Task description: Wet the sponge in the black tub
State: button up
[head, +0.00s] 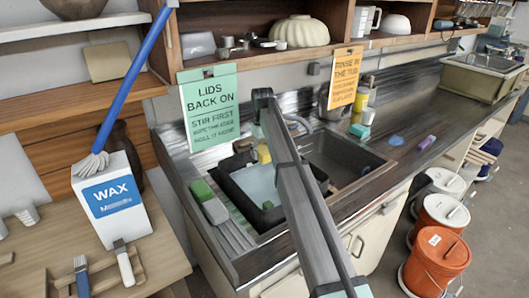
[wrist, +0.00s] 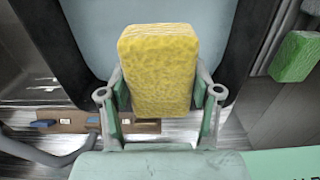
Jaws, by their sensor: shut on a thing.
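My gripper (wrist: 160,105) is shut on a yellow sponge (wrist: 158,65), with one finger on each side of it. In the head view the yellow sponge (head: 263,154) shows beside my arm, near the far edge of the black tub, and my arm hides much of the gripper. The black tub (head: 226,182) sits in the left part of the sink with pale water (head: 258,184) in it. In the wrist view the tub (wrist: 78,62) and its water lie behind the sponge. The sponge looks held above the water; the exact gap cannot be told.
A green sponge (head: 202,190) lies on a pale block left of the tub; it also shows in the wrist view (wrist: 295,57). A green sign (head: 210,108) and orange sign (head: 345,78) hang behind. Orange buckets (head: 436,262) stand on the floor at right.

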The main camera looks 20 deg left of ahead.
jog(key=shift+s+f, duration=0.1)
jog(key=shift+f, duration=0.35)
notch_tip(320, 180, down, 3)
jog(key=shift+r+b, duration=0.15)
jog(key=shift+b, duration=0.75)
notch_tip(320, 180, down, 12)
jog(key=b, duration=0.2)
dwell(0.9)
notch_tip(320, 180, up, 8)
jog(key=p, duration=0.3)
dwell(0.5)
jog(key=shift+r, duration=0.1)
dwell(0.7)
jog(key=shift+r+p, duration=1.95)
jog(key=shift+r, duration=1.8)
